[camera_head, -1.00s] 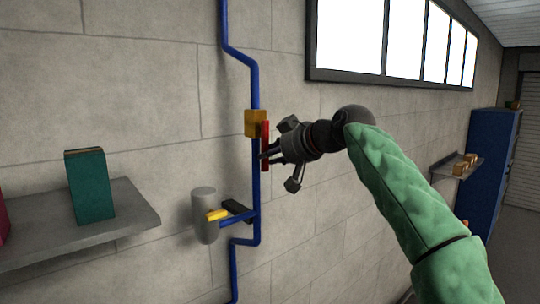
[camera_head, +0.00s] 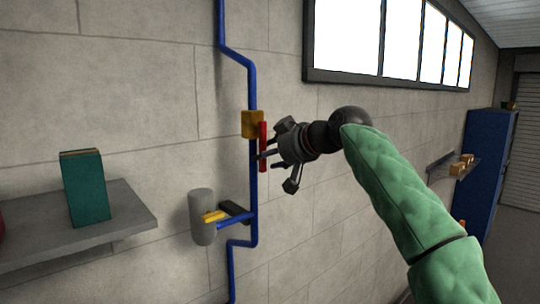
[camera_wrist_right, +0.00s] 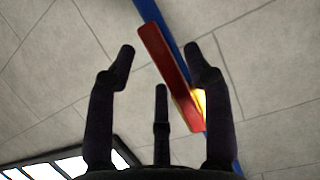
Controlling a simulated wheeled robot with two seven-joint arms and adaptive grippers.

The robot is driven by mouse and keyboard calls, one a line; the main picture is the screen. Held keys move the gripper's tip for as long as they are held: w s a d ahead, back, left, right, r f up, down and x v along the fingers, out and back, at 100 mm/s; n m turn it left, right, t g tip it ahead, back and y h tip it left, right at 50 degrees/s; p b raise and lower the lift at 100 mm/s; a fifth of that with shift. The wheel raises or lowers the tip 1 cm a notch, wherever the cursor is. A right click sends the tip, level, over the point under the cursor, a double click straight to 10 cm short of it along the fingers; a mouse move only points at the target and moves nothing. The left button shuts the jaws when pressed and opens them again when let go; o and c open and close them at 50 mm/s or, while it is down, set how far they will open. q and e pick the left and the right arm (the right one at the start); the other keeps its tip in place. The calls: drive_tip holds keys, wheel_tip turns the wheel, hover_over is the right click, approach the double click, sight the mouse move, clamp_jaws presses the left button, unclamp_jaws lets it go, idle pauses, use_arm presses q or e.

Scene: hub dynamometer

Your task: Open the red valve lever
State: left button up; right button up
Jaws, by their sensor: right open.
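The red valve lever (camera_head: 263,147) hangs along the blue pipe (camera_head: 254,190), just below and beside a yellow valve block (camera_head: 252,124) on the wall. My right gripper (camera_head: 268,158) is at the lever's right side, with its fingers pointing at it. In the right wrist view the lever (camera_wrist_right: 168,70) lies slanted between the open fingers of the right gripper (camera_wrist_right: 160,75), nearer the right finger. I cannot tell whether any finger touches it. The blue pipe also shows behind the lever in the right wrist view (camera_wrist_right: 150,12). My left gripper is not in view.
A grey cylinder (camera_head: 202,230) with a yellow handle (camera_head: 214,216) is on the wall lower left. A grey shelf (camera_head: 125,215) holds a green box (camera_head: 86,188). A blue cabinet (camera_head: 487,165) and small shelf (camera_head: 447,170) are at right. A window (camera_head: 400,45) is above.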

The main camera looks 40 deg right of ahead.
drive_tip(key=v, duration=1.2)
drive_tip(key=shift+f, duration=0.1)
